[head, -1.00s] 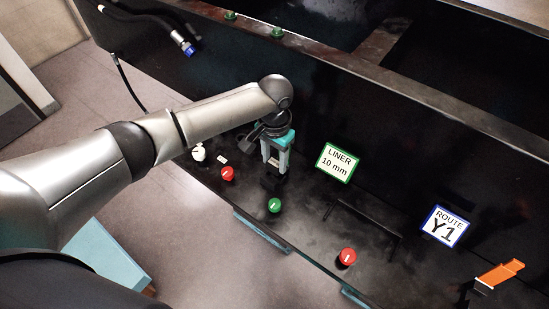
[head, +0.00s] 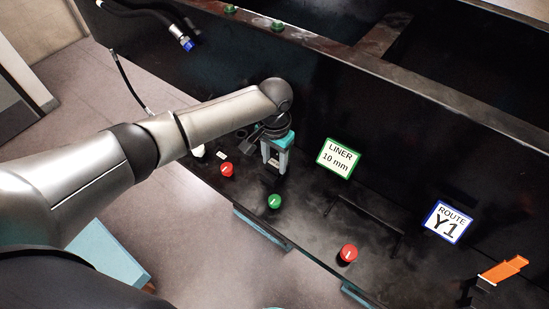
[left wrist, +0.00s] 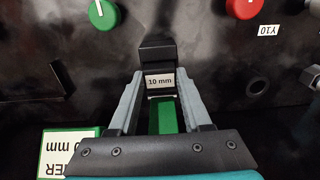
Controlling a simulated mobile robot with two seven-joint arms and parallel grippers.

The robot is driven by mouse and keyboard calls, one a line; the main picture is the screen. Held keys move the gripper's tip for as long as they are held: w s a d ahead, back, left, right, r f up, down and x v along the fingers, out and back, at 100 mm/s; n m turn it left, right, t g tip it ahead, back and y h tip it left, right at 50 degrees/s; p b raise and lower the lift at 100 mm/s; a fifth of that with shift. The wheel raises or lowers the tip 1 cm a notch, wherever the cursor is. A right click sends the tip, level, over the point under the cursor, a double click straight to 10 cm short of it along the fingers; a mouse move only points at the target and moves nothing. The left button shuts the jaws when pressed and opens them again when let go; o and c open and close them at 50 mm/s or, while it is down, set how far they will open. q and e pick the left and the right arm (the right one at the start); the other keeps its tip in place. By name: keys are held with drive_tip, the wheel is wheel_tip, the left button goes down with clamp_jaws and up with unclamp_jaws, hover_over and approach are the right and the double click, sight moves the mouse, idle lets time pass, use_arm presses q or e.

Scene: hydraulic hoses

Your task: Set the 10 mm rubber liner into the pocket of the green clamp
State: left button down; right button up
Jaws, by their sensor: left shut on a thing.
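My left gripper (head: 274,164) is over the black bench panel, pointing down, in the middle of the head view. In the left wrist view its two grey fingers (left wrist: 160,92) are shut on a black block with a white "10 mm" label, the rubber liner (left wrist: 160,80). A green strip, possibly the green clamp (left wrist: 166,116), shows between the fingers below the liner. I cannot tell whether the liner touches it or sits in a pocket. In the head view the fingers hide most of the liner. My right gripper is not in view.
A "LINER 10 mm" sign (head: 339,158) stands right of the gripper. A green knob (head: 274,201) and red knobs (head: 227,169) (head: 348,253) are nearby. A "ROUTE Y1" sign (head: 447,223) and an orange part (head: 503,269) are farther right. A blue-tipped hose (head: 187,43) hangs upper left.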

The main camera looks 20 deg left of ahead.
sight(275, 164)
use_arm(q)
drive_tip(key=shift+f+b, duration=0.45)
drive_tip(key=shift+f, duration=0.45)
drive_tip(key=shift+c, duration=1.3)
unclamp_jaws()
wheel_tip(275, 164, up, 15)
